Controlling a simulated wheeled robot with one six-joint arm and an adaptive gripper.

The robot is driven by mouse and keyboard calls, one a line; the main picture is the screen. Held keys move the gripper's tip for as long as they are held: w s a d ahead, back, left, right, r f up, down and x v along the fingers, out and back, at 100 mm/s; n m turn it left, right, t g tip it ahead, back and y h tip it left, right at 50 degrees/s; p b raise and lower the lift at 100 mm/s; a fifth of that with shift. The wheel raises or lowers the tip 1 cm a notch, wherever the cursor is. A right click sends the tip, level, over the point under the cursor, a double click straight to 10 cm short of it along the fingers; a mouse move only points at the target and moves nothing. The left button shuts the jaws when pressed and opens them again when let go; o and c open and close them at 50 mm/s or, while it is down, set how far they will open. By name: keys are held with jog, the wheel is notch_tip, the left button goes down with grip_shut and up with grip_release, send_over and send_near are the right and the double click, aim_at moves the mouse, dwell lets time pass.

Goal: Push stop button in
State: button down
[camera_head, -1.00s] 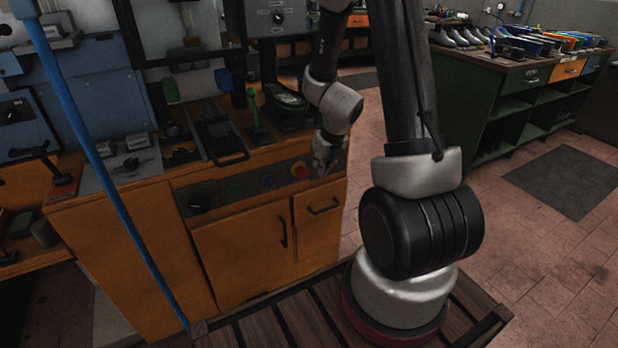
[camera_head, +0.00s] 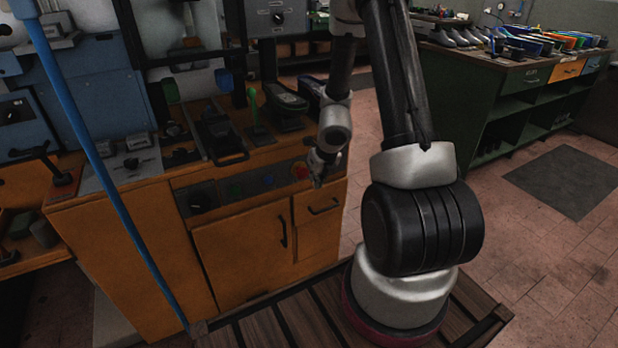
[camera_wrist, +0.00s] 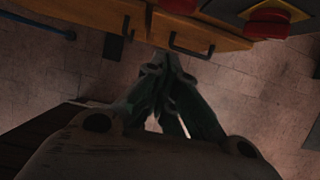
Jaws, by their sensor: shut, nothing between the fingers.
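The stop button (camera_head: 300,172) is a red knob on the grey control strip along the front of the orange cabinet. My gripper (camera_head: 317,182) is shut and empty, in front of the cabinet, just right of the button and slightly lower in the head view. In the wrist view the red button (camera_wrist: 267,22) has a yellow surround and sits at the upper right. The shut fingertips (camera_wrist: 163,66) are left of and below it, apart from it. A second red part shows at the top edge of the wrist view. Whether the button is pressed in, I cannot tell.
The orange cabinet (camera_head: 245,245) has a drawer handle (camera_head: 323,207) below the strip. A black knob (camera_head: 197,198) and green and blue buttons are left of the stop button. A green workbench (camera_head: 490,100) stands at the back right. Tiled floor is clear between them.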

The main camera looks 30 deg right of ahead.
aim_at(302, 172)
jog(key=shift+w+f, duration=0.45)
jog(key=shift+w, duration=0.4)
jog(key=shift+w+f, duration=0.4)
jog(key=shift+w, duration=0.45)
jog(key=shift+w+f, duration=0.45)
jog(key=shift+w, duration=0.4)
jog(key=shift+w, duration=0.1)
